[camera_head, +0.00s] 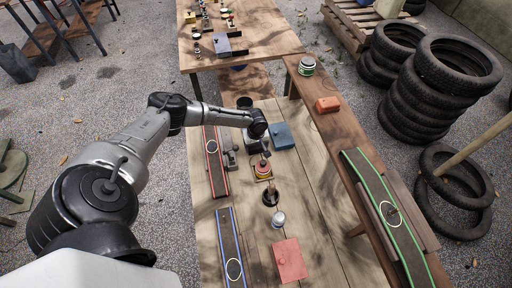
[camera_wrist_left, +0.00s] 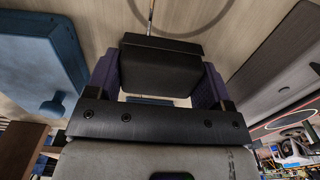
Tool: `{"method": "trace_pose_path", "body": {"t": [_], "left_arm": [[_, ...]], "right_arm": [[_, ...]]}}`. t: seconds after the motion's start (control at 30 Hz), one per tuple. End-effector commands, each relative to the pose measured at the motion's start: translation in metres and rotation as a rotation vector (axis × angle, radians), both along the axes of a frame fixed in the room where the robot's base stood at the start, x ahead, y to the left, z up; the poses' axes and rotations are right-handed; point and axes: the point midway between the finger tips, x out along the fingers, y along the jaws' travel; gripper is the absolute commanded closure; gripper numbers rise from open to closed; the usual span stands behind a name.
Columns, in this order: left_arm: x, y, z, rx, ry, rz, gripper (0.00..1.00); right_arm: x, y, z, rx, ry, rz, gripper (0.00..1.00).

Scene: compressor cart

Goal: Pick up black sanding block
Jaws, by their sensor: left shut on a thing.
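The black sanding block (camera_wrist_left: 160,68) sits between the purple finger pads of my left gripper (camera_wrist_left: 157,82) in the left wrist view. The pads close on its two sides. In the head view my left gripper (camera_head: 258,134) is over the wooden bench, between a blue box (camera_head: 282,136) and the red-edged strip (camera_head: 214,160). The block cannot be made out in the head view, where the wrist covers that spot. I cannot tell whether the block touches the bench. My right gripper is not in view.
A red-and-yellow round item (camera_head: 263,169), a dark round item (camera_head: 270,196), a metal cap (camera_head: 278,219) and a red box (camera_head: 289,260) lie nearer on the bench. A blue-edged strip (camera_head: 231,255) is front left. A green-edged strip (camera_head: 388,211) is right.

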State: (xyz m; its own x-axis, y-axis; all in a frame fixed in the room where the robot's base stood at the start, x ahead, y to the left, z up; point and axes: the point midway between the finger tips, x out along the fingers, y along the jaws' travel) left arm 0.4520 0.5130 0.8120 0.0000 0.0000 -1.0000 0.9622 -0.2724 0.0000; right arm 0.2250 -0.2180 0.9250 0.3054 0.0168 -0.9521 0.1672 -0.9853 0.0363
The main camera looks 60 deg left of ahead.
Motion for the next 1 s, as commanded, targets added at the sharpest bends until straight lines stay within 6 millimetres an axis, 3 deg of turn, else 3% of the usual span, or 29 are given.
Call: {"method": "trace_pose_path", "body": {"t": [0.27, 0.37, 0.53, 0.8, 1.0], "left_arm": [[0.0, 0.0, 0.003, 0.0, 0.0, 0.0, 0.5], [0.0, 0.001, 0.013, 0.0, -0.001, 0.001, 0.5], [0.0, 0.001, 0.046, 0.0, -0.003, -0.001, 0.5], [0.032, -0.049, 0.075, -0.003, -0.003, -0.003, 0.5], [0.05, -0.075, 0.094, -0.002, -0.003, -0.001, 0.5]], "right_arm": [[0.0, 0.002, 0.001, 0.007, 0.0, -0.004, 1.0], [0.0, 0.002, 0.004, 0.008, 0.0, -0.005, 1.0], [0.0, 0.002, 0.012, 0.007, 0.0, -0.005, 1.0], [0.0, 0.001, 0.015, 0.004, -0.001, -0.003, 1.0], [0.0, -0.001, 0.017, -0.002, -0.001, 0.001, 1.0]]}}
